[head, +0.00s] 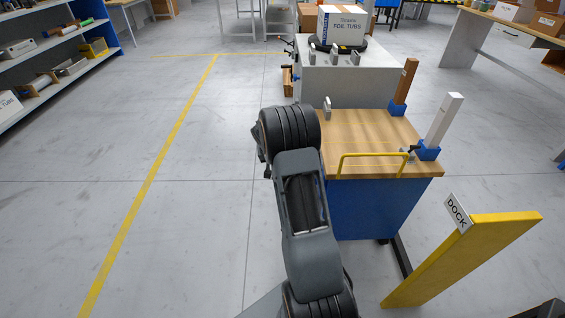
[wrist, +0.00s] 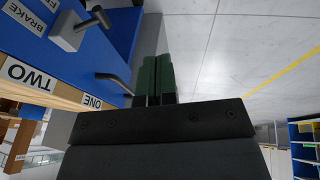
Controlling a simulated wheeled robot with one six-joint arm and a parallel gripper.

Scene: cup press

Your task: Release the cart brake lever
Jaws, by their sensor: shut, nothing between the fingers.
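The cart shows in the head view with a wooden top (head: 370,128) and blue body (head: 365,208). In the wrist view its blue side (wrist: 60,60) has a BRAKE label (wrist: 25,16). Beside the label a grey block with a short dark-ended arm (wrist: 78,30) sticks out, which looks like the brake lever. A separate dark bent rod (wrist: 115,83) projects from the blue side closer to my fingers. My gripper (wrist: 156,70) has its green fingers shut together, empty, apart from the grey block. Whether they touch the rod is unclear. In the head view the fingers are hidden behind my arm.
Labels ONE (wrist: 92,102) and TWO (wrist: 32,76) mark the cart's edge. A yellow handle (head: 372,155) and two posts in blue bases stand on the cart. A yellow DOCK barrier (head: 465,255) stands front right. The floor left of my arm is clear, with shelves (head: 50,60) far left.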

